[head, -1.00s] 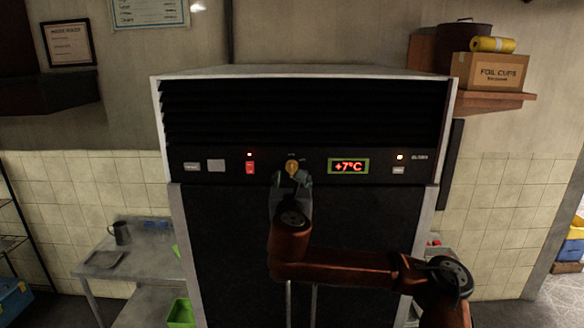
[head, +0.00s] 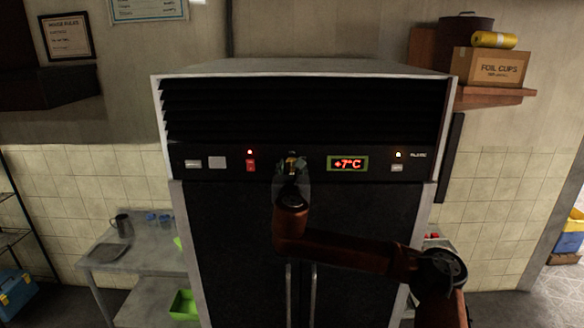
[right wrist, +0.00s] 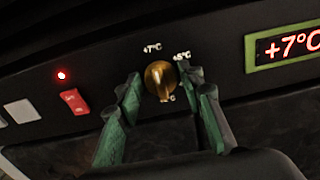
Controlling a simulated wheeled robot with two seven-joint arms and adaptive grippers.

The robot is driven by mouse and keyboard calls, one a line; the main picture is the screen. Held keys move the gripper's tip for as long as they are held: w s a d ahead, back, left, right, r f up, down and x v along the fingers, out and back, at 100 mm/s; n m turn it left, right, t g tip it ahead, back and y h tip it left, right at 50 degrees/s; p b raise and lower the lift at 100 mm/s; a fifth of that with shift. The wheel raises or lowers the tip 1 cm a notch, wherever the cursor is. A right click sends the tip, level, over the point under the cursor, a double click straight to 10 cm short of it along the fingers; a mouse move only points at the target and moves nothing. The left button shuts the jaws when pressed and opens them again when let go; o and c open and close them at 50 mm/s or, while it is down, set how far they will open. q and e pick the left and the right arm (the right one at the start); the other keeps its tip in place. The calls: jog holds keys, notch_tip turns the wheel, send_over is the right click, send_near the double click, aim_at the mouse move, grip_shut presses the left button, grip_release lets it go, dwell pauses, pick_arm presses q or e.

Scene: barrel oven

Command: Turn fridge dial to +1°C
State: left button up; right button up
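The fridge dial is a brass knob (right wrist: 160,80) on the black control strip. In the right wrist view "+7°C" is printed at its upper left, "+5°C" at its right, and a partly hidden "°C" mark at its bottom. It also shows small in the head view (head: 291,157). The fridge display (head: 348,163) reads "+7°C". My right gripper (right wrist: 165,90) is open, with its green fingers on both sides of the knob and a gap to each. In the head view my right gripper (head: 291,168) is in front of the dial. My left gripper is out of view.
A red switch (right wrist: 74,101) sits left of the dial, with a lit red lamp above it. The fridge door handles (head: 301,290) are below. A metal side table (head: 140,255) with a mug stands at the left.

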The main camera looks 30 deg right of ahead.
jog(key=c, duration=0.7)
jog(key=shift+c, duration=0.2)
